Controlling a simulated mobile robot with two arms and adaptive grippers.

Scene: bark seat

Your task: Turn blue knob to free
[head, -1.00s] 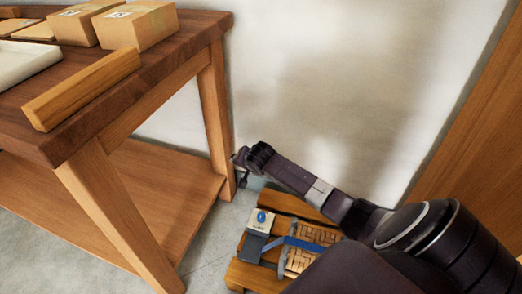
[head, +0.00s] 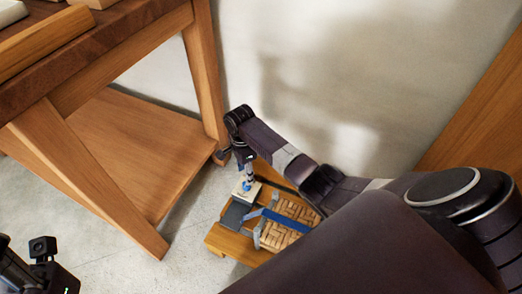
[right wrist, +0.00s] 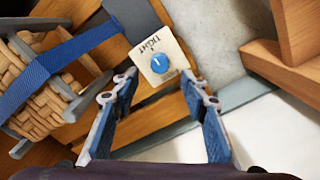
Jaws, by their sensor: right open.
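The blue knob (right wrist: 160,64) sits on a small cream plate (right wrist: 156,50) marked "TIGHT" in the right wrist view, with a white pointer line on its face. In the head view the plate (head: 246,190) is on the low wooden bench, and the knob is mostly hidden by my right gripper (head: 247,178). In the right wrist view my right gripper (right wrist: 168,90) is open with blue-padded fingers apart, and the knob lies just beyond the fingertips, between their lines.
A blue strap (head: 285,220) crosses a woven bark seat (head: 290,212) beside the knob, on the wooden bench (head: 240,246). A wooden table (head: 70,75) with a lower shelf (head: 150,140) stands close on the left. A pale wall is behind.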

